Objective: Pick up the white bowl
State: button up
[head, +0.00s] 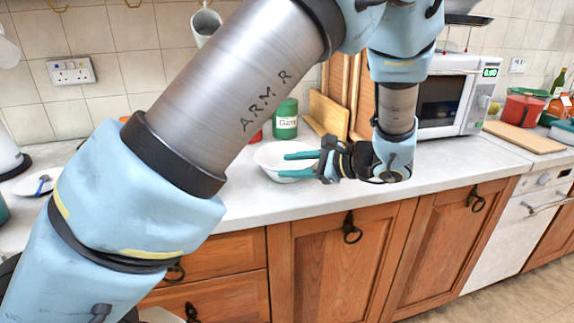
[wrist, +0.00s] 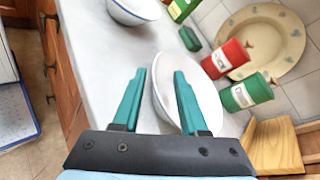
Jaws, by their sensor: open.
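The white bowl (head: 268,161) stands upright on the worktop, below the middle of the head view. It also shows in the wrist view (wrist: 205,95), ahead of my gripper. My gripper (head: 283,165) reaches in from the right with its two green fingers apart and nothing held between them. In the wrist view my gripper (wrist: 160,72) has its right finger overlapping the bowl's inside and its left finger outside the bowl's left rim. The rim lies between the fingers. I cannot tell whether either finger touches the bowl.
A second white bowl (wrist: 135,10) with a blue rim stands farther along the worktop. A green canister (head: 286,118), a red canister (wrist: 225,60) and wooden boards (head: 328,113) stand behind the bowl. A microwave (head: 445,95) is to the right. The worktop front is clear.

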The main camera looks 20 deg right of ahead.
jog(key=p+x, duration=0.1)
jog(key=x, duration=0.1)
jog(key=p+x, duration=0.1)
jog(key=x, duration=0.2)
jog(key=shift+f, duration=0.25)
jog(key=shift+s, duration=0.1)
jog(key=shift+c, duration=0.3)
grip_shut()
dwell(0.7)
